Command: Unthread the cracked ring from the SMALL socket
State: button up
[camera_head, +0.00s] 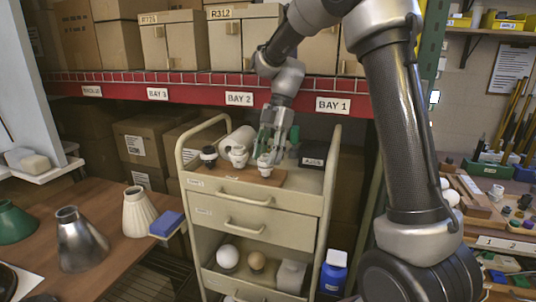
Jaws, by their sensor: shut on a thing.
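Three lamp sockets stand upright in a row on a wooden board (222,173) on top of the cart. The left one is a black socket (208,157). The middle one is a white socket (238,157). The right one is a white socket (265,168), which looks the smallest. My gripper (268,148) points down over the right socket, shut around its top, where the ring sits. The ring is mostly hidden by the fingers, and I cannot make out a crack. The socket appears to rest on the board.
The cream cart (255,198) has drawers and an open lower shelf with bulbs. A white roll (235,142) lies behind the sockets, and a dark labelled box (312,157) stands right of my gripper. A wooden table (110,255) with lampshades is at left. A red shelf beam (190,92) runs behind.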

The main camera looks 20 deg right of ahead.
jog(key=n+g, duration=0.1)
jog(key=n, duration=0.1)
jog(key=n+h, duration=0.1)
jog(key=n, duration=0.2)
jog(key=shift+w+a+g, duration=0.1)
jog(key=shift+a+g, duration=0.05)
jog(key=shift+g, duration=0.25)
jog(key=shift+a+n+h, duration=0.15)
jog(key=shift+n+h, duration=0.35)
jog(key=shift+n, duration=0.6)
jog(key=o, duration=0.4)
jog(key=shift+c, duration=0.2)
jog(key=c, duration=0.4)
jog(key=shift+o, duration=0.2)
jog(key=shift+r, duration=1)
jog(key=shift+r, duration=1.5)
jog(key=shift+r, duration=0.1)
